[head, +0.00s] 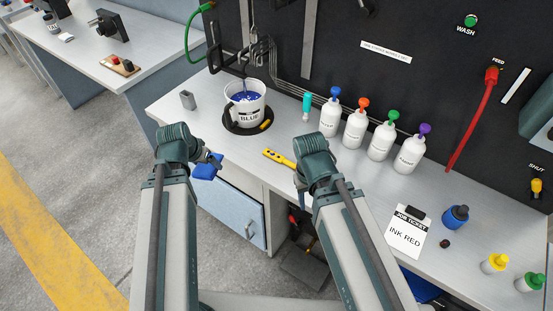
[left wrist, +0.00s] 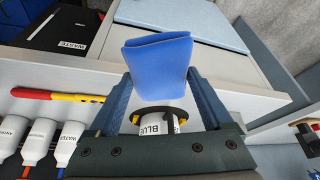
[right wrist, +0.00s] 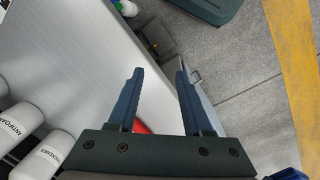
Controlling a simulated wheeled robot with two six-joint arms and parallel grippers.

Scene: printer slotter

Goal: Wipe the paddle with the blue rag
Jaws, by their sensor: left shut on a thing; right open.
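The blue rag (head: 207,168) hangs in my left gripper (head: 214,158), beyond the bench's front edge. In the left wrist view the rag (left wrist: 158,65) is folded and pinched between the fingers. The white bucket (head: 245,108), labelled BLUE, stands on a dark round base and holds blue ink. A thin blue-stained shaft (head: 244,86) rises from the ink; it may be the paddle, whose lower end I cannot see. My right gripper (right wrist: 160,82) is open and empty in the right wrist view; in the head view its wrist mostly hides it.
A yellow tool (head: 279,158) lies on the bench between my arms. Several white bottles (head: 354,131) with coloured tips stand behind it. A job ticket clipboard (head: 408,233) reads INK RED. Pipes and a hook rise behind the bucket. Bench front left is clear.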

